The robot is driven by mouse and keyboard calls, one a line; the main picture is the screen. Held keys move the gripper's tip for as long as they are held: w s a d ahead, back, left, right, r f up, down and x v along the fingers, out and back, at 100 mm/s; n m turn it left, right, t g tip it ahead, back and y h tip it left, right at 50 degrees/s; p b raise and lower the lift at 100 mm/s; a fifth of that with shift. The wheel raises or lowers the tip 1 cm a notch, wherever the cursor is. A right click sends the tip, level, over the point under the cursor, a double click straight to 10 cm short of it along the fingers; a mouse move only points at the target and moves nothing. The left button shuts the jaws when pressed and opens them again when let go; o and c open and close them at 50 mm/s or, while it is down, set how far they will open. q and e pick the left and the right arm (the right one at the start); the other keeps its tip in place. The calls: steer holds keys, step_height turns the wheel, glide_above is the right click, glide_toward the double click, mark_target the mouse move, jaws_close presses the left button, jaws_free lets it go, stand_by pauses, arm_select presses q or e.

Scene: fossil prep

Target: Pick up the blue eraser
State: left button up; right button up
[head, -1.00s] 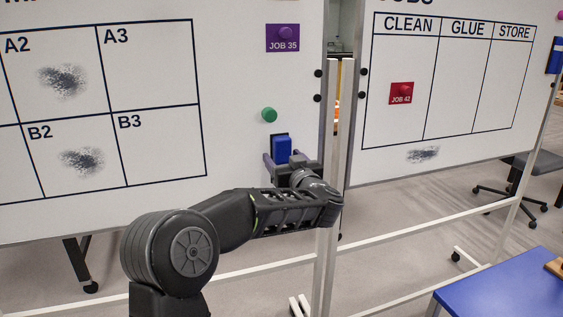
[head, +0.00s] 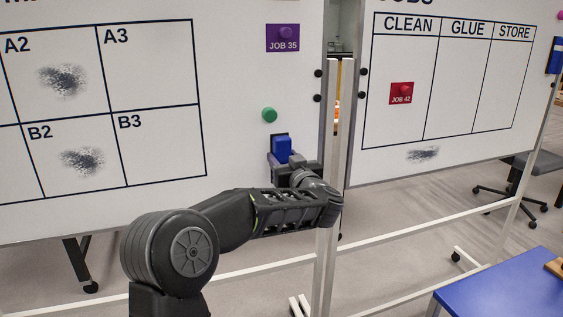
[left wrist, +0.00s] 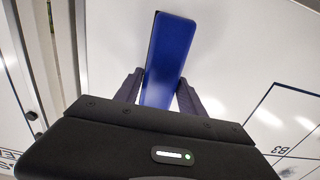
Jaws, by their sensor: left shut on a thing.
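The blue eraser (head: 282,146) is at the lower right of the left whiteboard (head: 235,75), below a green magnet (head: 269,115). My left gripper (head: 284,160) is shut on the eraser. In the left wrist view the eraser (left wrist: 168,60) stands up between the two fingers of the left gripper (left wrist: 159,92), which touch its sides. Its lower end is hidden by the gripper body. A dark edge shows along the eraser's side. Whether it touches the board I cannot tell. My right gripper is not in view.
A purple JOB 35 card (head: 283,38) is above. The right whiteboard (head: 455,150) carries a red JOB 42 card (head: 401,93); a blue eraser (head: 555,56) is at its right edge. White frame posts (head: 331,180) stand between the boards. A blue table (head: 505,290) is at lower right.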

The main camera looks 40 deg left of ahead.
arm_select(q)
steer(key=shift+c, duration=0.5)
steer(key=shift+d+r, duration=0.1)
steer(key=shift+r, duration=0.05)
steer(key=shift+s+d+r, duration=0.25)
steer(key=shift+d+r, duration=0.1)
steer(key=shift+r, duration=0.1)
steer(key=s+d+r+p, duration=0.1)
steer(key=s+d+r, duration=0.6)
steer(key=d, duration=0.3)
steer(key=shift+s+d, duration=0.25)
steer(key=shift+d, duration=0.1)
steer(key=shift+f, duration=0.15)
